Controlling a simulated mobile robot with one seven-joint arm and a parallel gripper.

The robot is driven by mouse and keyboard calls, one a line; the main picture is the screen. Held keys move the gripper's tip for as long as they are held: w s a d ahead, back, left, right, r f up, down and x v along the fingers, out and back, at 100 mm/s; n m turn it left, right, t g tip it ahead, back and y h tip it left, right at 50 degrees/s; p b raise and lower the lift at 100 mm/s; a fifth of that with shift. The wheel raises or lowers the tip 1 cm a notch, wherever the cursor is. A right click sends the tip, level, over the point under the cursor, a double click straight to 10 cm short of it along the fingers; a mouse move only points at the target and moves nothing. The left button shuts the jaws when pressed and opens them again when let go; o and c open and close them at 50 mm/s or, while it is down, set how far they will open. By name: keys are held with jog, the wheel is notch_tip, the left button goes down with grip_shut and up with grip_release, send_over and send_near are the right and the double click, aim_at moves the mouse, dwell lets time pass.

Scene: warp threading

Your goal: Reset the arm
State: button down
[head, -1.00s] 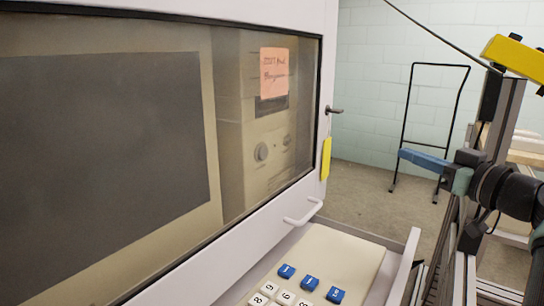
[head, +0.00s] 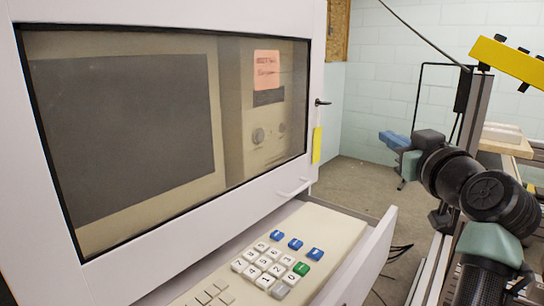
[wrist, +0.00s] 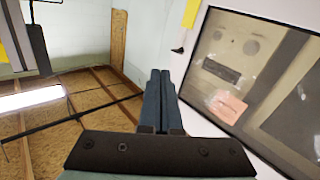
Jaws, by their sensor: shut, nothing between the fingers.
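My gripper (head: 391,140) shows in the head view at the right, at the end of my raised black and teal arm. Its blue fingers point left, toward the cabinet, and are apart from it. In the wrist view my gripper (wrist: 160,80) has its two blue fingers together with nothing between them. The white cabinet (head: 170,262) fills the left of the head view, with a dark screen and knobs behind its window. In the wrist view the cabinet window (wrist: 235,75) lies to the right of the fingers, tilted in the picture.
An open drawer with a keyboard (head: 270,265) sticks out below the window. A yellow tag (head: 317,145) hangs at the cabinet's right edge. A metal post with a yellow bar (head: 505,58) stands at the right. A black frame (head: 420,90) stands by the far wall.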

jog(key=s+a+r+m+t+h, duration=0.1)
jog(key=s+a+r+t, duration=0.2)
jog(key=s+a+r, duration=0.5)
jog(key=s+a+r+m+t, duration=0.1)
jog(key=s+a+r+t, duration=0.2)
jog(key=s+a, duration=0.5)
jog(key=s+a+r+m+t+h, duration=0.1)
jog(key=s+a+r+t, duration=0.35)
jog(key=s, duration=0.65)
notch_tip(320, 180, up, 26)
jog(key=g+p, duration=0.1)
jog(key=p, duration=2.4)
jog(key=shift+w+a+f, duration=0.15)
jog(key=shift+w+a, duration=0.1)
jog(key=shift+a, duration=0.05)
